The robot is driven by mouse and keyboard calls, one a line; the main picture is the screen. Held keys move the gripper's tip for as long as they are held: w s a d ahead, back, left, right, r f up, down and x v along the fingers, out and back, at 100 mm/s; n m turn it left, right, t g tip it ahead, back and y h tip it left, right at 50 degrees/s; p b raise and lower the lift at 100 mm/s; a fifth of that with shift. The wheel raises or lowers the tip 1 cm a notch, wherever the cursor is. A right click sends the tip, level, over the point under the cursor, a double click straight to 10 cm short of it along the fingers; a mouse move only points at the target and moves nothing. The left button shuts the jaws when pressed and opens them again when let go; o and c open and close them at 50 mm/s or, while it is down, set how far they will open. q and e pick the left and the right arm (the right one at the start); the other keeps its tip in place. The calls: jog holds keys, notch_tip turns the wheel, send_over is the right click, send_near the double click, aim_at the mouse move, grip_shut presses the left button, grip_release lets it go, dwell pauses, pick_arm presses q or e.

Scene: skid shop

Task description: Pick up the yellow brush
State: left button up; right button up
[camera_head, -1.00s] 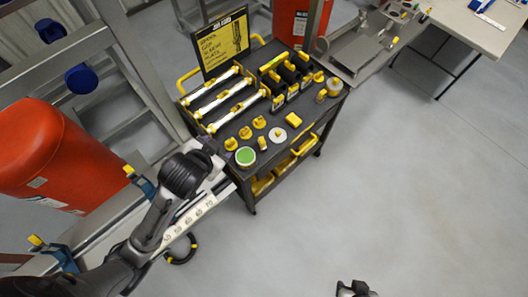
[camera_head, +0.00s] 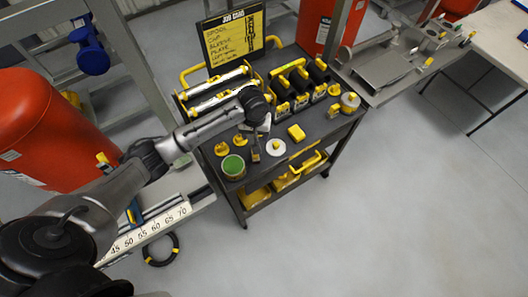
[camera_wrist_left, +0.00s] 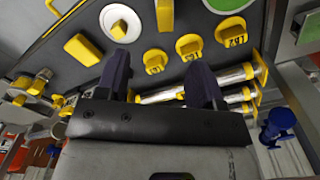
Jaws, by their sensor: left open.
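A narrow yellow piece (camera_wrist_left: 165,14), probably the yellow brush, lies on the dark cart top at the upper edge of the left wrist view; its bristles cannot be made out. In the head view it seems to be the small piece (camera_head: 255,154) between the green-topped can (camera_head: 233,165) and the white disc (camera_head: 275,147). My left gripper (camera_head: 261,128) is over the cart top, close to these pieces. In the left wrist view its two dark fingers (camera_wrist_left: 159,76) are apart with nothing between them. My right gripper is out of view.
Yellow numbered pieces (camera_wrist_left: 189,46) lie beside the silver tubes (camera_head: 216,78). A yellow block (camera_head: 296,133) lies right of the disc. Black holders (camera_head: 300,90) and a job card board (camera_head: 233,40) stand farther back. A red tank (camera_head: 50,130) is left; the right floor is clear.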

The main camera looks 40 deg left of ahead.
pick_arm(q)
jog(key=n, duration=0.1)
jog(key=s+n, duration=0.1)
jog(key=shift+a+f+n, duration=0.15)
jog(key=shift+n, duration=0.25)
jog(key=shift+w+f, duration=0.1)
jog(key=shift+f, duration=0.25)
notch_tip(320, 180, down, 8)
jog(key=shift+r+b, duration=0.1)
jog(key=shift+b, duration=0.65)
jog(key=shift+f+b, duration=0.55)
jog(key=shift+f, duration=2)
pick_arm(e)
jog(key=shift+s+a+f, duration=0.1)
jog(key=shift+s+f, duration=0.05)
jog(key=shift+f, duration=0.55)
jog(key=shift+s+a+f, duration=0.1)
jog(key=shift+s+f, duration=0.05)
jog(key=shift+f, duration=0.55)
pick_arm(q)
jog(key=shift+c, duration=0.4)
